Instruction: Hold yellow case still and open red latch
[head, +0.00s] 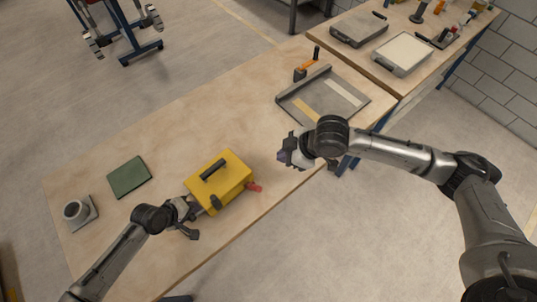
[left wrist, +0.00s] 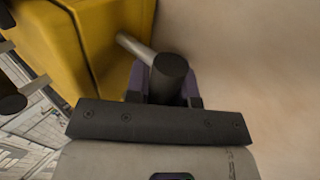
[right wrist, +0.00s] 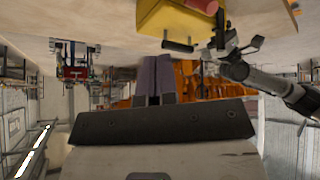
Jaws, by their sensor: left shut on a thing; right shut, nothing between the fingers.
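The yellow case (head: 232,186) stands on the wooden table with a black handle (head: 213,169) on top. Its red latch (head: 254,187) sticks out at its right side. My left gripper (head: 198,208) is at the case's near left side. In the left wrist view it is shut on a dark side grip (left wrist: 172,72), which sits on a metal rod (left wrist: 136,48) from the case (left wrist: 105,38). My right gripper (head: 285,156) is shut and empty, right of the case and apart from the latch. The right wrist view shows its closed fingers (right wrist: 154,75) and the red latch (right wrist: 203,5) at the top edge.
A green slab (head: 129,177) and a grey cup-like part on a plate (head: 77,210) lie left of the case. A grey tray (head: 285,97) and an orange-handled tool (head: 306,66) are farther back. The table's front edge runs close to the case.

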